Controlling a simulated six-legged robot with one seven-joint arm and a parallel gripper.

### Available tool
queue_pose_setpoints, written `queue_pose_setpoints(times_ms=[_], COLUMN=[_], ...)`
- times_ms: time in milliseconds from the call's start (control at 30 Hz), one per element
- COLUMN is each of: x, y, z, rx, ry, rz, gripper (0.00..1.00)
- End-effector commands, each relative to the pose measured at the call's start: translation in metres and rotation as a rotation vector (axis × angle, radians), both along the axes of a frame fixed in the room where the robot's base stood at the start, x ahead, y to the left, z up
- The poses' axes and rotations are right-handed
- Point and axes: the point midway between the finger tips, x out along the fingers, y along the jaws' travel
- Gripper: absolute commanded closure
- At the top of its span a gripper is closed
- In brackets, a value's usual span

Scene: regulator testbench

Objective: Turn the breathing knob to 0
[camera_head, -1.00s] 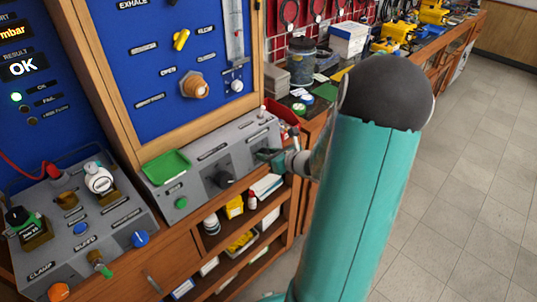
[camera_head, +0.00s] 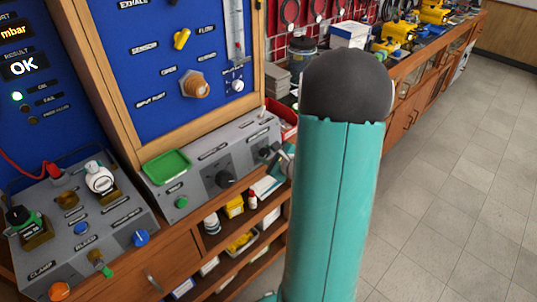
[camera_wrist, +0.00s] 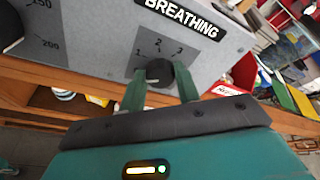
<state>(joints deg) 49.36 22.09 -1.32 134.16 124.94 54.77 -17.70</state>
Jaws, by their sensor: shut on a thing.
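The breathing knob (camera_wrist: 158,71) is a round black knob on a grey panel below the BREATHING label. Marks 1, 2 and 3 show above it; I see no 0 mark, and which mark the knob points at is unclear. My gripper (camera_wrist: 161,75) has its two green fingers on either side of the knob, shut on it. In the head view the knob area is small and dark at the right end of the grey console (camera_head: 240,142), partly covered by my wrist.
Another black knob (camera_wrist: 8,25), with 200 and 250 marks, sits to the left; it also shows in the head view (camera_head: 225,180). A green tray (camera_head: 167,166) lies on the console. A red bin (camera_wrist: 238,77) stands at the right. Open shelves (camera_head: 240,225) are below.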

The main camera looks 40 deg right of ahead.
Motion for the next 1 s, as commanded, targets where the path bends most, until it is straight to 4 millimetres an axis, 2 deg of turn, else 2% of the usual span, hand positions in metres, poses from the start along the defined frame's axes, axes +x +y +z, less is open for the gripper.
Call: queue_pose_setpoints(times_ms=[333, 867, 900, 1000], x=[-0.0008, -0.0012, -0.0012, -0.0009], y=[0.0003, -0.0005, -0.0004, -0.0002], z=[-0.0008, -0.0009, -0.0009, -0.0008], rx=[-0.153, -0.179, -0.179, -0.179], ry=[-0.003, -0.004, -0.004, -0.004], rz=[0.031, 0.034, 0.034, 0.035], gripper=[0.91, 0.91, 0.62, 0.46])
